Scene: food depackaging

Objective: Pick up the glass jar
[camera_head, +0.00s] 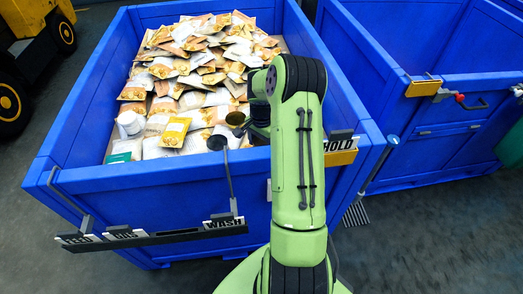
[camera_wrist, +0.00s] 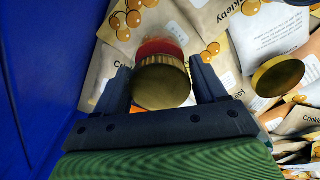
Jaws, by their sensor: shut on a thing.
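The glass jar (camera_wrist: 161,84) has a ribbed gold-brown lid, with red showing just beyond it. In the wrist view it sits between the two dark fingers of my gripper (camera_wrist: 160,70), which is shut on it. The lid faces the camera and hides most of the jar's body. Printed packets lie right behind it; I cannot tell whether it still touches them. In the head view my green arm hides most of the gripper, at the right part of the blue bin.
Many food packets (camera_head: 205,60) fill the blue bin (camera_head: 55,125). A second gold lid (camera_wrist: 278,76) lies right of my gripper. A white tub (camera_head: 130,122) sits at the bin's left front. The bin's blue wall (camera_wrist: 30,90) is close on the left in the wrist view. Another blue bin (camera_head: 375,55) stands at right.

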